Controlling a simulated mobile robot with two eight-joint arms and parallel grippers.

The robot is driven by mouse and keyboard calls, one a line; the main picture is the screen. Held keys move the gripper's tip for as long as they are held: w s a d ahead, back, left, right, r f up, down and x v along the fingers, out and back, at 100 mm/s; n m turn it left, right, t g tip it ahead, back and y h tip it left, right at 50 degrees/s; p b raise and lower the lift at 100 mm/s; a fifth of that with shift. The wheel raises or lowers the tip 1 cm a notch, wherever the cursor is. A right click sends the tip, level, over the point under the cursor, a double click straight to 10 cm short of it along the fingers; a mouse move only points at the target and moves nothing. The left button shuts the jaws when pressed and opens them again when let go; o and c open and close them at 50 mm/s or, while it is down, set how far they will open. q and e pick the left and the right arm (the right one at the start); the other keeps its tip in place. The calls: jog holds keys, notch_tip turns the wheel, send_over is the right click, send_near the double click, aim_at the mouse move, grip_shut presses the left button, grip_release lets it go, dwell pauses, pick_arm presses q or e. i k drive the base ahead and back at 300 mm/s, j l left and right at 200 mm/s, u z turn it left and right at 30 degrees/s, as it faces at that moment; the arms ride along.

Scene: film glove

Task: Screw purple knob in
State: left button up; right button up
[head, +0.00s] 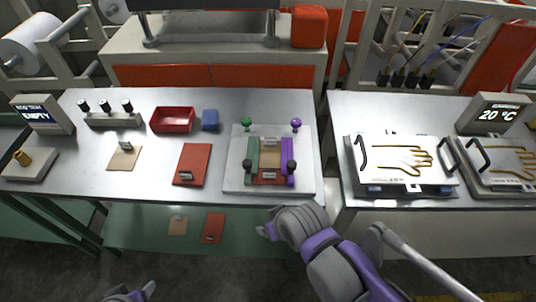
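The purple knob (295,123) stands at the back right of a white fixture plate (235,179) on the table. It sits just behind a purple bar (288,162) on that plate. A green knob (247,121) stands at the back left, behind a green bar (253,158). Dark knobs show near the front of both bars. My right gripper (266,230) is in front of the table's front edge, below the fixture and apart from it; its fingers are too small to judge. My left gripper (145,290) is barely in view at the bottom edge.
A stand with black-topped posts (112,118) is behind. Glove-outline plates (395,160) lie on the right table.

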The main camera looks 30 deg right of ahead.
aim_at(296, 123)
jog(key=z, duration=1.3)
